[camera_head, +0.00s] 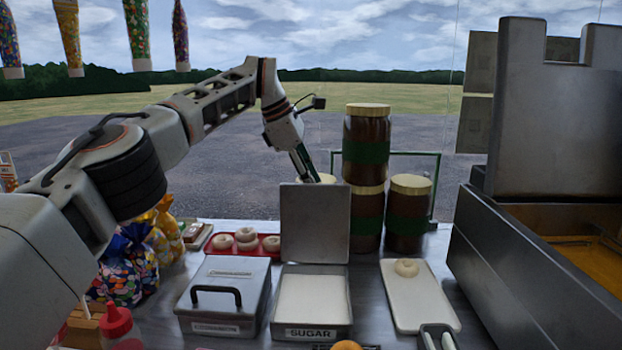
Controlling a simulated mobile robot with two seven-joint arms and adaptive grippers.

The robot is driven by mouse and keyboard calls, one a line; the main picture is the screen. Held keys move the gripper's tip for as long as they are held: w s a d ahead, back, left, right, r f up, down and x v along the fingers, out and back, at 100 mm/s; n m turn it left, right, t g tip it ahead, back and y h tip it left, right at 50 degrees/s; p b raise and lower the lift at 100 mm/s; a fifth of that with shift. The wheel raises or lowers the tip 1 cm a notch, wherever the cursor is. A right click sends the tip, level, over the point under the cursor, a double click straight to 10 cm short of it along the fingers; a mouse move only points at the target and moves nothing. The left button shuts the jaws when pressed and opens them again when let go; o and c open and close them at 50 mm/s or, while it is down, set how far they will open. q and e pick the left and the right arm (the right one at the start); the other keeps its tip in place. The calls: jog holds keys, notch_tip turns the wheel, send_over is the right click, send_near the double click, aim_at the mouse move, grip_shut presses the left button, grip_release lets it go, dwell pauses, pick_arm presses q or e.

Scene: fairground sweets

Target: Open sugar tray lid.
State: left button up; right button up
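The sugar tray (312,333) is a grey metal box with a SUGAR label, at the bottom centre of the head view. White sugar (313,298) shows inside it. Its lid (315,225) stands upright at the tray's back edge, so the tray is open. My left gripper (305,168) points down just behind the lid's top edge. Its fingertips are partly hidden by the lid, so I cannot tell whether they touch it or how far apart they are. My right gripper is not in view.
A closed cinnamon tray (222,271) with a black handle stands left of the sugar tray. Brown jars (366,150) are stacked behind. A white board (420,300) with a doughnut (407,267) lies to the right, beside a large metal fryer (520,275). A red tray (258,252) holds doughnuts.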

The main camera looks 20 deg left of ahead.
pick_arm(q)
jog(key=v, duration=0.8)
jog(key=shift+f, duration=0.1)
jog(key=shift+a, duration=0.1)
dwell(0.3)
jog(key=shift+s, duration=0.1)
